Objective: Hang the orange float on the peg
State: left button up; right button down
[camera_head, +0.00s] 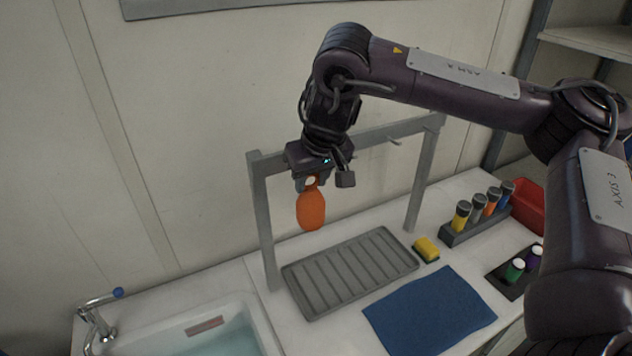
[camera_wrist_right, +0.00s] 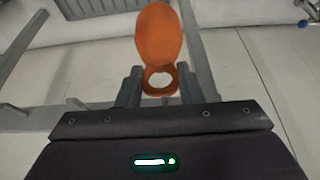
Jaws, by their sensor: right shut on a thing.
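The orange float (camera_head: 311,209) hangs below my right gripper (camera_head: 312,183), above the grey drain tray and in front of the wall. In the right wrist view the float (camera_wrist_right: 158,34) points away from the gripper (camera_wrist_right: 160,88), with its ring between the two fingers. The right gripper is shut on the float at this ring. A grey rack frame (camera_head: 262,215) stands behind the tray, and its top bar is partly hidden by the gripper. A peg (camera_head: 397,141) sticks out from the bar near its right end. My left gripper is not in view.
A grey ribbed tray (camera_head: 350,270) lies under the frame. A yellow sponge (camera_head: 426,248), a blue mat (camera_head: 428,310), a holder with several capped bottles (camera_head: 478,212) and a red bin (camera_head: 527,203) are to the right. A sink (camera_head: 215,330) with a tap (camera_head: 100,318) is at lower left.

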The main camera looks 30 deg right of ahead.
jog(key=shift+w+d+f, duration=0.1)
jog(key=shift+w, duration=1.05)
jog(key=shift+w+f, duration=0.1)
jog(key=shift+w, duration=1.05)
jog(key=shift+w+f, duration=0.35)
jog(key=shift+w, duration=0.3)
jog(key=c, duration=0.9)
grip_release()
jog(key=v, duration=0.7)
jog(key=shift+s+r, duration=0.2)
jog(key=shift+r, duration=0.15)
